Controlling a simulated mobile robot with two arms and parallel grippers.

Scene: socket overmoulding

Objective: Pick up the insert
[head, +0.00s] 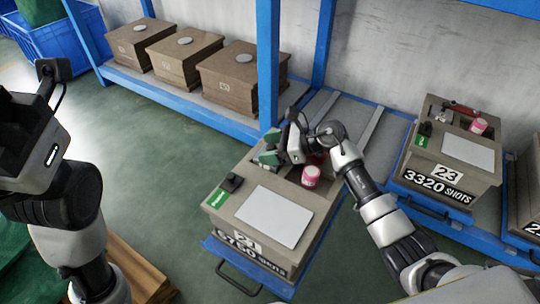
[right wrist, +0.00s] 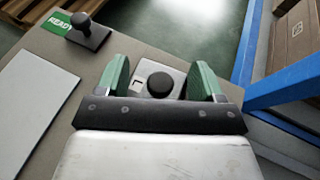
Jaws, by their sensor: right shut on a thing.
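My right gripper (head: 268,150) is over the back of the near grey-brown mould box (head: 232,212), its green fingers pointing left. In the right wrist view, the green fingers of this gripper (right wrist: 160,78) stand on either side of the insert, a light metal block with a round black knob (right wrist: 159,84). The gripper is shut on the insert. The insert is hidden behind the hand in the head view, and I cannot tell whether it still touches the box. My left arm stands at the left of the head view; its fingers are out of the picture.
The near box carries a green READY label (head: 218,198), a black handle (head: 231,182), a blank pale plate (head: 273,217) and a pink-and-white jar (head: 310,176). A blue rack post (head: 268,70) stands close behind the gripper. A similar box (head: 438,175) stands at right.

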